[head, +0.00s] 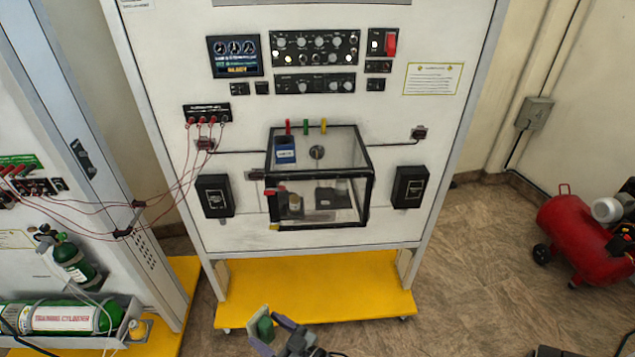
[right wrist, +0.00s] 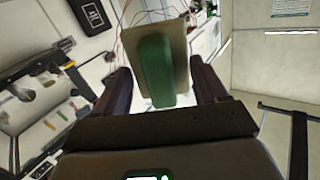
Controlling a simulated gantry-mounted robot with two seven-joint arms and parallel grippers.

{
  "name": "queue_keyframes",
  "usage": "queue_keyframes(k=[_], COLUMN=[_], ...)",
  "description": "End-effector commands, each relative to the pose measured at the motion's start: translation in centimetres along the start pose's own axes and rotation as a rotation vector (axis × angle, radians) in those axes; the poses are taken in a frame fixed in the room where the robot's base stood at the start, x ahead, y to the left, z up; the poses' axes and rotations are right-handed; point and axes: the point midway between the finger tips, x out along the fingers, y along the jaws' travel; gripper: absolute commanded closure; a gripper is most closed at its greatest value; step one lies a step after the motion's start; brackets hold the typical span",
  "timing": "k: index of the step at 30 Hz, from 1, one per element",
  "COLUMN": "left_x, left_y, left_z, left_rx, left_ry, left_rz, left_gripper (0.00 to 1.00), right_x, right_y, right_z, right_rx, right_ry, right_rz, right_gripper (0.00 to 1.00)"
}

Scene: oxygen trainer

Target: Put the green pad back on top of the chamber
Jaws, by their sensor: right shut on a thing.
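The chamber (head: 368,182) is a clear box with a black frame, mounted on the front of the white panel. Small red, green and yellow posts stand along its top back edge. My right gripper (head: 270,335) is low in the head view, in front of the yellow base and well below the chamber. It is shut on the green pad (head: 264,328), which has a tan plate on one side. In the right wrist view the pad (right wrist: 154,70) stands between the two dark fingers (right wrist: 160,85). My left gripper is not in view.
A blue-labelled box (head: 285,150) shows at the chamber's upper left. Black boxes (head: 215,196) and (head: 408,187) flank the chamber. Red cables (head: 185,175) hang at the left. A green cylinder (head: 75,318) lies lower left. A red compressor tank (head: 580,240) stands right.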

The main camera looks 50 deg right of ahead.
Motion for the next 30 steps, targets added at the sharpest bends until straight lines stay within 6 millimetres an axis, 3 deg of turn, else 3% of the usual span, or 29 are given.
queue_keyframes(k=[18,30], left_x=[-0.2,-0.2], left_y=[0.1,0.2], left_z=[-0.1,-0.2], left_rx=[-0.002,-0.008], left_ry=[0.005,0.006], left_rz=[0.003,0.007], left_gripper=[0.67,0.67], right_x=[0.2,0.9], right_y=[8.6,11.6], right_z=[-2.5,-4.9], right_rx=[-0.076,-0.151], right_ry=[-0.285,-0.437], right_rz=[-0.335,-0.541], right_gripper=[0.53,0.53])
